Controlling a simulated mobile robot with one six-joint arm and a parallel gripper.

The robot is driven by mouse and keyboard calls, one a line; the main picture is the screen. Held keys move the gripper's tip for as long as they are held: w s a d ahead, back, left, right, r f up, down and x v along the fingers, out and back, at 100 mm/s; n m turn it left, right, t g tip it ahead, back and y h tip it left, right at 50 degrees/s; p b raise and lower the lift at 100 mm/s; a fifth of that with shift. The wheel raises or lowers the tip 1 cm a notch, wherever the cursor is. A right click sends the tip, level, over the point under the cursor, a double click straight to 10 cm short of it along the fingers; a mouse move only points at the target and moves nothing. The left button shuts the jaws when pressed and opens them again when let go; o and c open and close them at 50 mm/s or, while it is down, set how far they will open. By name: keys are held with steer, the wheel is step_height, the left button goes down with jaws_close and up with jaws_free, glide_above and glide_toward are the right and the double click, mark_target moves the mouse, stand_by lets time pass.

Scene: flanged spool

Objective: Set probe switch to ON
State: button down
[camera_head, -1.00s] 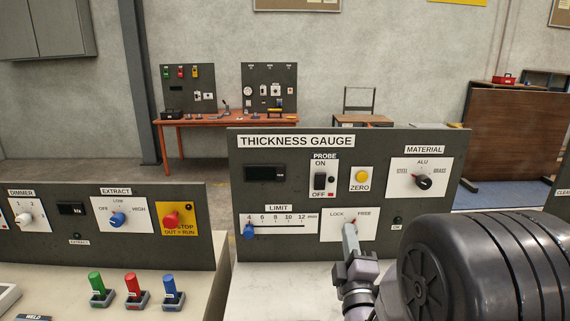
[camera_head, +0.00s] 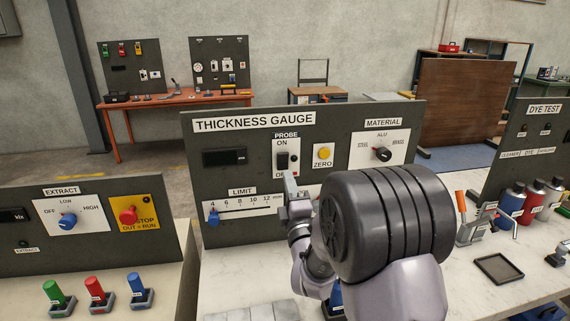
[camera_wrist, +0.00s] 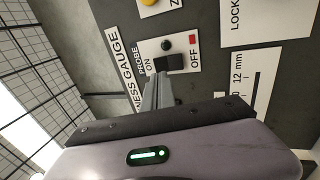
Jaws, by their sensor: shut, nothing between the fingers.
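The probe switch (camera_head: 282,160) is a black rocker on a white plate of the thickness gauge panel (camera_head: 215,180), with ON above it and OFF below. I cannot tell which way it is set. A dark round lamp sits beside it. My gripper (camera_head: 290,184) is shut and empty, in front of the panel just below the switch in the head view, covering part of the OFF label. In the wrist view the picture is turned, and the closed fingertips (camera_wrist: 158,80) are close to the switch (camera_wrist: 171,62); whether they touch is unclear.
The yellow ZERO button (camera_head: 324,153) and the MATERIAL knob (camera_head: 382,154) are to the right of the switch. The LIMIT slider (camera_head: 213,216) is lower left. My arm hides the LOCK/FREE plate in the head view. Bottles (camera_head: 512,200) and a tray (camera_head: 498,268) stand farther right.

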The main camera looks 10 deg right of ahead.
mark_target(283, 157)
steer(key=x, duration=0.5)
steer(key=shift+w+r, duration=0.1)
steer(key=shift+w, duration=0.2)
steer(key=shift+r, duration=0.1)
